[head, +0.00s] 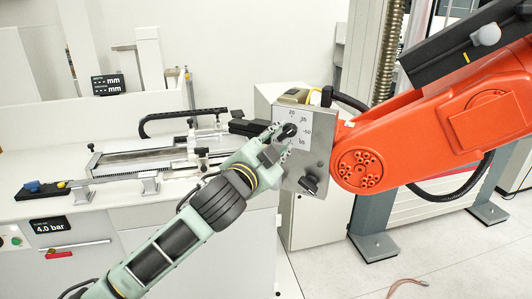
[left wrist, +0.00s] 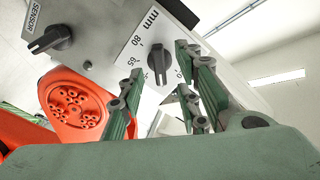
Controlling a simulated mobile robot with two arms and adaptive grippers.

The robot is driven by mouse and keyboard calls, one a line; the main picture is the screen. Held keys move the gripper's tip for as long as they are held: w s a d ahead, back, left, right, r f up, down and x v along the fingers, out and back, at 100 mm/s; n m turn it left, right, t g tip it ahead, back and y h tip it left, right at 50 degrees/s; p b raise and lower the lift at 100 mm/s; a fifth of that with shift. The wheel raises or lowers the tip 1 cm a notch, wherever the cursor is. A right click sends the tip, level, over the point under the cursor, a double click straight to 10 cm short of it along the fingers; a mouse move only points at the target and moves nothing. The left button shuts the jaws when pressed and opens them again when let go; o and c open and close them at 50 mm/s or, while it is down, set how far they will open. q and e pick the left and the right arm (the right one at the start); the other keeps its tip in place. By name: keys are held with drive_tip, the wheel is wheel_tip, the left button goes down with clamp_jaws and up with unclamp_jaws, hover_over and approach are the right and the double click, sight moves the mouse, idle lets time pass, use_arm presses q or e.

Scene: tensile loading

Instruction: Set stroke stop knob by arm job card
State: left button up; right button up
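The stroke stop knob (head: 289,131) is black and sits on a white scale marked in mm on a grey plate. In the left wrist view the knob (left wrist: 159,62) stands between my fingers, with scale numbers around it; which mark it points to I cannot tell. My left gripper (head: 280,140) is at the knob, its fingers open on either side. Whether a finger touches it is unclear. A second black knob (head: 309,185) is lower on the plate; in the left wrist view this knob (left wrist: 49,40) is labelled SENSOR. My right gripper is not in view.
A large orange arm (head: 430,130) stands just right of the plate. A small black display (head: 108,84) reads mm, its digits too small to read. Another display (head: 50,225) reads 4.0 bar. A bench with a rail fixture (head: 140,158) is at left.

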use_arm(q)
drive_tip(key=v, duration=0.7)
drive_tip(key=shift+s, duration=0.35)
drive_tip(key=shift+a, duration=0.1)
